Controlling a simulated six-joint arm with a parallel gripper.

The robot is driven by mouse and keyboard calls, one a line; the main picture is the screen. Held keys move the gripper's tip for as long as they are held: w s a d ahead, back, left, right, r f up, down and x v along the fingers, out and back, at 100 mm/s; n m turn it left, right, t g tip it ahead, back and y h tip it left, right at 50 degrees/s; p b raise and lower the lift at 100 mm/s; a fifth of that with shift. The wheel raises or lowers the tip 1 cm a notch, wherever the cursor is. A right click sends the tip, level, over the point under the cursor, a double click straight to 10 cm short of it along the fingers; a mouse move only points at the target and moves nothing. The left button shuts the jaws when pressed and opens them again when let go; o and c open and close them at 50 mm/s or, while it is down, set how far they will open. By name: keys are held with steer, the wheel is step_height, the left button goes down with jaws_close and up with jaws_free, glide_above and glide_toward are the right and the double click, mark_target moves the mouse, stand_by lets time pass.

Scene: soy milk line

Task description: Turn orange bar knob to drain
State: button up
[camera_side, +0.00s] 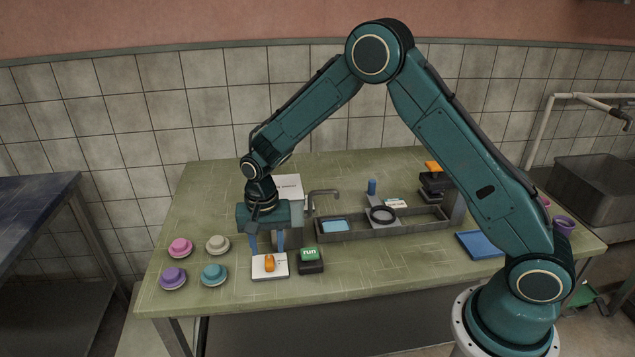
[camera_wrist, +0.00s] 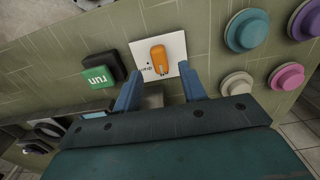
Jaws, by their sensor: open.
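The orange bar knob (camera_side: 269,263) sits on a white square plate (camera_side: 260,274) near the table's front edge. In the wrist view the knob (camera_wrist: 159,60) stands between and beyond my fingertips, with the white plate (camera_wrist: 176,46) around it. My gripper (camera_side: 267,250) points down just above and behind the knob. Its two blue fingers are apart and empty, and they also show in the wrist view (camera_wrist: 158,84). No contact with the knob is visible.
A green "run" button (camera_side: 310,254) on a black box stands close right of the plate. Purple (camera_side: 173,277), pink (camera_side: 180,247), white (camera_side: 217,243) and teal (camera_side: 214,273) round buttons lie left. A grey trough (camera_side: 420,225) with a tap (camera_side: 322,192) is behind right; a blue tray (camera_side: 480,245) lies farther right.

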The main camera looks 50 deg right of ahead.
mark_target(269, 260)
steer(key=shift+f, duration=1.85)
jaws_close()
